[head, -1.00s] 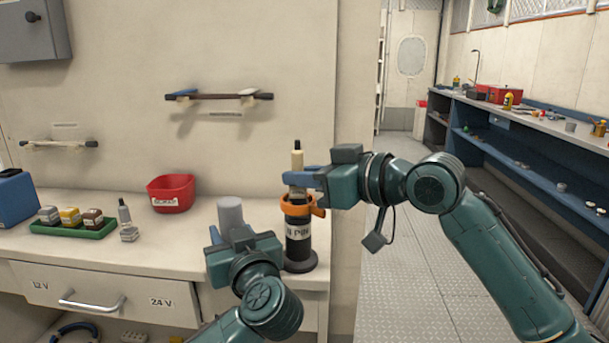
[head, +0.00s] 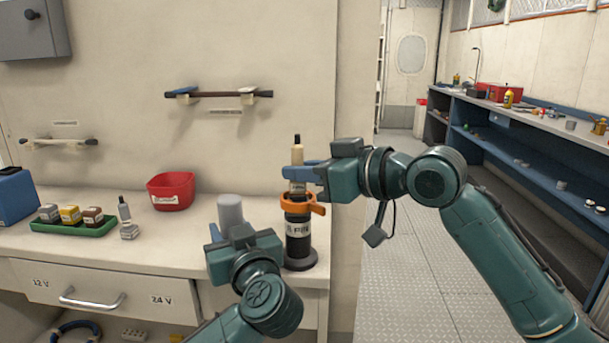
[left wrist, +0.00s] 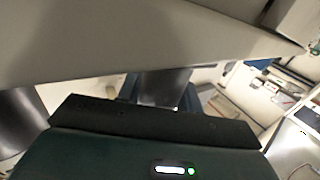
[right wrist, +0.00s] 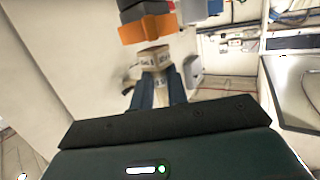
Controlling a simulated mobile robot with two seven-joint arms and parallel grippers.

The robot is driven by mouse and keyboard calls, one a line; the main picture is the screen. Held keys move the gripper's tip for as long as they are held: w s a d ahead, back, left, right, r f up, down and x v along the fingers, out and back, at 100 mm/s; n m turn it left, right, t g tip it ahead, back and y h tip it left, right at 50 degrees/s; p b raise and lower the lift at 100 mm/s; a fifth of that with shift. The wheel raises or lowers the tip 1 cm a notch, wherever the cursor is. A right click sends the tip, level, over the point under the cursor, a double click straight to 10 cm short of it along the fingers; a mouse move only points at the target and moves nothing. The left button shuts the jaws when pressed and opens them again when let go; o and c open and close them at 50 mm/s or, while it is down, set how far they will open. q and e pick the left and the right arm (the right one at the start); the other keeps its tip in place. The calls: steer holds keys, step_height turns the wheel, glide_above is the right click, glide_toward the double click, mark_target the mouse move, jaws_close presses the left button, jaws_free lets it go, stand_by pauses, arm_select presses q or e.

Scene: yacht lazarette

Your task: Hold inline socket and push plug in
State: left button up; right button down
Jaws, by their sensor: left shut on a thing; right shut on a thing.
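The cream plug (head: 297,154) with a dark tip stands upright above the black inline socket (head: 299,247), which has an orange collar (head: 296,205) and a label partly reading PIN. My right gripper (head: 302,174) is shut around the plug just above the collar. In the right wrist view the plug (right wrist: 154,60) is between the fingers, close to the collar (right wrist: 148,29). I cannot tell how deep it sits. My left gripper (head: 228,236) is shut on a grey upright cylinder (head: 230,208) left of the socket. The cylinder (left wrist: 165,86) also shows in the left wrist view.
The socket stands on a dark round base (head: 300,264) near the right end of the bench (head: 180,248). A red bin (head: 171,192), a green tray (head: 75,229) of small blocks and a small bottle (head: 127,222) stand left. Open floor (head: 410,250) lies right of the bench.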

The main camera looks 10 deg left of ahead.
mark_target(297, 148)
steer(key=shift+r, duration=1.8)
